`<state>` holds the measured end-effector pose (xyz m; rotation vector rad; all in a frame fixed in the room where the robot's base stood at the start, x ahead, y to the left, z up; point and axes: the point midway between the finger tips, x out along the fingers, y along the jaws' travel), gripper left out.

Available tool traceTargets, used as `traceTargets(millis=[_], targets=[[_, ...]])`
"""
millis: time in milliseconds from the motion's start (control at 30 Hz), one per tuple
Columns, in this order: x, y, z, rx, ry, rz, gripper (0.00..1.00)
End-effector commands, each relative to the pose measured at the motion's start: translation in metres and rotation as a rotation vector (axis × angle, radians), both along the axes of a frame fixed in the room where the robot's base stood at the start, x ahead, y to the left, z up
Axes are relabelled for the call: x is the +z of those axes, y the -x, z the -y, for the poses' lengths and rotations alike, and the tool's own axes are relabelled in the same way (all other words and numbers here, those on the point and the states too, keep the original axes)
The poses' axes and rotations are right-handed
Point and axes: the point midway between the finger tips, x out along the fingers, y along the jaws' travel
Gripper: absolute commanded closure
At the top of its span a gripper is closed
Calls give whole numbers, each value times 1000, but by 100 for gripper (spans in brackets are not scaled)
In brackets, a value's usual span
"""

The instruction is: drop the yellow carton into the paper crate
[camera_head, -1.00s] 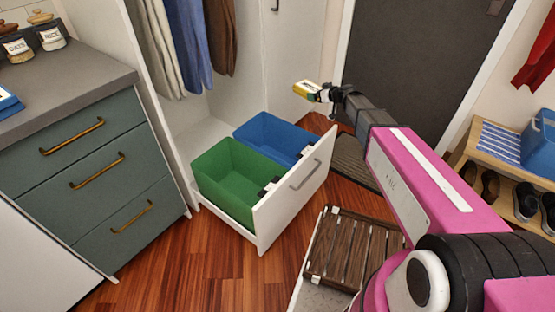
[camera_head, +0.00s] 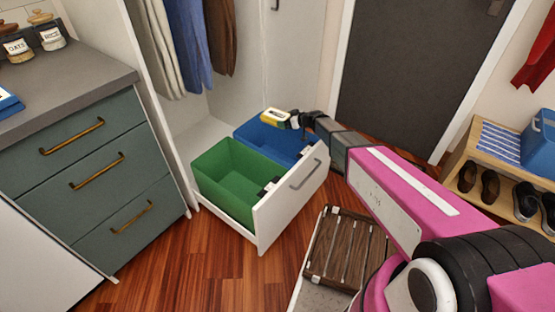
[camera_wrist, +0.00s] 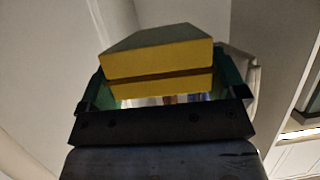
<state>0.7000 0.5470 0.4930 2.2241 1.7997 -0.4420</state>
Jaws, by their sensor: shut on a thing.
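My gripper (camera_head: 293,120) is shut on the yellow carton (camera_head: 275,118), which has a pale label on its upper side. In the head view the carton overlaps the far part of the blue crate (camera_head: 259,138) and appears held above it. The wrist view shows the carton (camera_wrist: 158,62) between the fingers, its yellow side facing the camera. The blue crate and a green crate (camera_head: 225,182) sit side by side in a pulled-out white drawer (camera_head: 290,205). I cannot read any label that says which crate is for paper. The blue crate's floor is mostly hidden.
Clothes (camera_head: 188,45) hang in the wardrobe behind the crates. A teal drawer cabinet (camera_head: 108,165) stands at left. A wooden slatted piece (camera_head: 345,248) lies in front of the drawer. A shoe rack (camera_head: 490,170) stands at right. Wooden floor left of the drawer is clear.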

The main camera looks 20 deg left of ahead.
Motion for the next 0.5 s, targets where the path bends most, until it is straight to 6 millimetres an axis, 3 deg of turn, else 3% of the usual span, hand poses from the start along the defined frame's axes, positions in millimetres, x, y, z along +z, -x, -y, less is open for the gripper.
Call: traceTargets(millis=[200, 500], targets=[[-24, -1, 0, -1, 0, -2, 33], [-31, 0, 0, -1, 0, -1, 33]])
